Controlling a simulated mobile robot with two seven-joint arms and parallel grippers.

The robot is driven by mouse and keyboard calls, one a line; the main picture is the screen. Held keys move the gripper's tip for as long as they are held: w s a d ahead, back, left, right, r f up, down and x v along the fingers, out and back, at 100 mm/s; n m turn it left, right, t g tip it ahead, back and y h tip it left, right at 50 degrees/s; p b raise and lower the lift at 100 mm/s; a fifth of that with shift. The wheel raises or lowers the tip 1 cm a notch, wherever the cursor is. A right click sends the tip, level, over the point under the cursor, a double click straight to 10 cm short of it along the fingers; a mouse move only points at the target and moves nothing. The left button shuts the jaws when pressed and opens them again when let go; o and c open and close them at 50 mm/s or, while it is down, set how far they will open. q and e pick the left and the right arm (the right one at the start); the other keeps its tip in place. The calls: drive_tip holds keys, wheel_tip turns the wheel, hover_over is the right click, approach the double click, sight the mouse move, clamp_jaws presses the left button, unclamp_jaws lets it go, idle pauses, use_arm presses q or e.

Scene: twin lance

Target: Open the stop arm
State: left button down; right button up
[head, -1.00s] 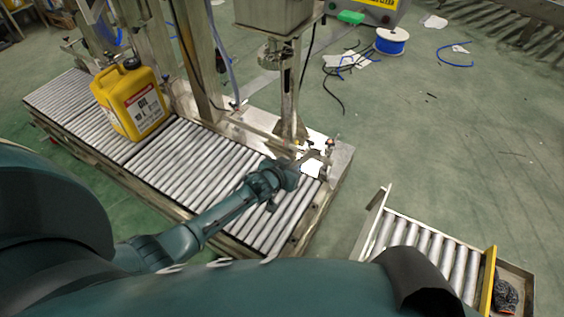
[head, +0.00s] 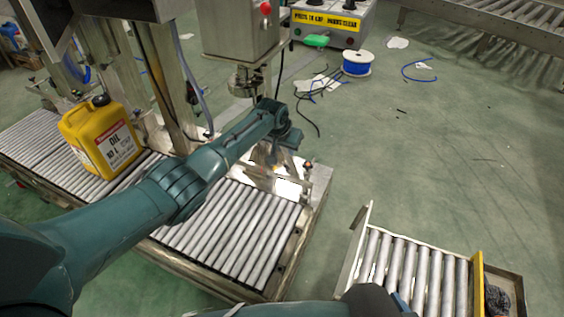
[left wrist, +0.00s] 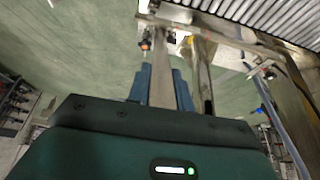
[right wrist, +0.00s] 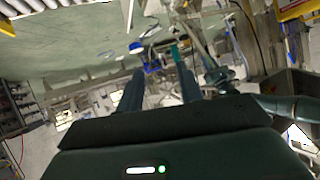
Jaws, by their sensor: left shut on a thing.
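The stop arm appears to be the flat metal bar (left wrist: 162,88) in the left wrist view. It runs between the two blue fingers of my left gripper (left wrist: 163,82), which is shut on it. My left arm and wrist hide most of the bar there. My right gripper (right wrist: 158,85) has its fingers apart and nothing visible between them.
A yellow oil jug (head: 103,140) stands on the rollers at the left. A metal filling column (head: 240,40) rises behind my left gripper. A shorter roller section (head: 415,270) is at the lower right. A blue cable spool (head: 357,64) and loose cables lie on the open floor behind.

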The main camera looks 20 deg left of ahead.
use_arm(q)
drive_tip(key=shift+w+d+r+g+b, duration=0.1)
drive_tip(key=shift+w+r+g+b, duration=0.2)
drive_tip(key=shift+w+b, duration=0.45)
use_arm(e)
drive_tip(key=shift+w+a+f, duration=0.15)
drive_tip(key=shift+f, duration=0.2)
drive_tip(key=shift+m, duration=0.3)
use_arm(q)
drive_tip(key=c, duration=1.2)
unclamp_jaws()
drive_tip(key=shift+c, duration=0.2)
use_arm(e)
drive_tip(key=shift+f, duration=0.15)
use_arm(q)
drive_tip(key=shift+s+r+p, duration=0.15)
drive_tip(key=shift+r+p, duration=0.25)
drive_tip(key=p+v, duration=0.3)
drive_tip(key=v, duration=0.2)
drive_tip(key=p+v, duration=0.1)
drive_tip(key=v, duration=0.6)
use_arm(e)
drive_tip(key=r, duration=0.1)
drive_tip(key=r+n, duration=0.1)
drive_tip(key=shift+s+d+r, duration=0.2)
drive_tip(key=shift+d+r, duration=0.05)
drive_tip(key=shift+r, duration=0.1)
use_arm(q)
drive_tip(key=shift+r, duration=0.15)
